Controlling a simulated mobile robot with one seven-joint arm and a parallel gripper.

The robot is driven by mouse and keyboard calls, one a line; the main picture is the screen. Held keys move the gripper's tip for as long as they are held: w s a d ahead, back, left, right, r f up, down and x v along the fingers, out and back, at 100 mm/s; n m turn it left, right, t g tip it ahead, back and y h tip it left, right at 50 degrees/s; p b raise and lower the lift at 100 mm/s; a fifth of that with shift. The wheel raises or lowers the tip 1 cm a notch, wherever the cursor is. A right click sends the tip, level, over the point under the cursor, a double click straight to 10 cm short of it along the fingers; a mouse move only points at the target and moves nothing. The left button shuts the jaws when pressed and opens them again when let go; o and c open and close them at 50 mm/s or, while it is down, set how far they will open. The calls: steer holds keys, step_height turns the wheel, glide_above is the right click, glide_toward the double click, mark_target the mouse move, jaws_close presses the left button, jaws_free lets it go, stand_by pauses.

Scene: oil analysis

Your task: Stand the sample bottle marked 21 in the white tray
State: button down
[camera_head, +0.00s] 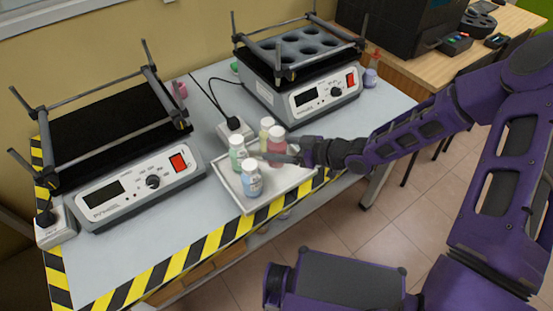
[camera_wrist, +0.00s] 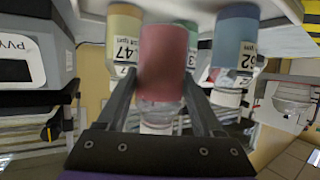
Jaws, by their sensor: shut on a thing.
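My gripper (camera_head: 286,157) is shut on the red bottle (camera_head: 277,146), which is upright with its white cap on top, within the white tray's (camera_head: 292,184) outline. I cannot tell whether its base touches the tray floor. In the wrist view the red bottle (camera_wrist: 163,60) is between the two fingers, and no number shows on it. A yellow bottle (camera_head: 265,134) stands behind it, a green bottle (camera_head: 237,160) to its left and a blue bottle (camera_head: 250,184) at the front.
Two hot-plate shakers, one left (camera_head: 130,190) and one behind the tray (camera_head: 312,97), flank the working space. A white power socket (camera_head: 234,131) sits behind the tray. Striped tape (camera_head: 190,262) marks the table's front edge. A small bottle (camera_head: 371,75) stands right of the rear shaker.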

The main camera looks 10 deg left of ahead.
steer(key=shift+f+b, duration=0.3)
steer(key=shift+f, duration=1.55)
steer(key=shift+f, duration=0.1)
steer(key=shift+f, duration=0.15)
steer(key=shift+c, duration=0.2)
jaws_free()
steer(key=shift+d+r, duration=0.15)
steer(key=shift+r, duration=0.2)
steer(key=p+v, duration=0.1)
steer(key=v, duration=1)
steer(key=shift+s+d+p, duration=0.15)
steer(key=shift+d+p, duration=0.15)
steer(key=shift+p, duration=0.1)
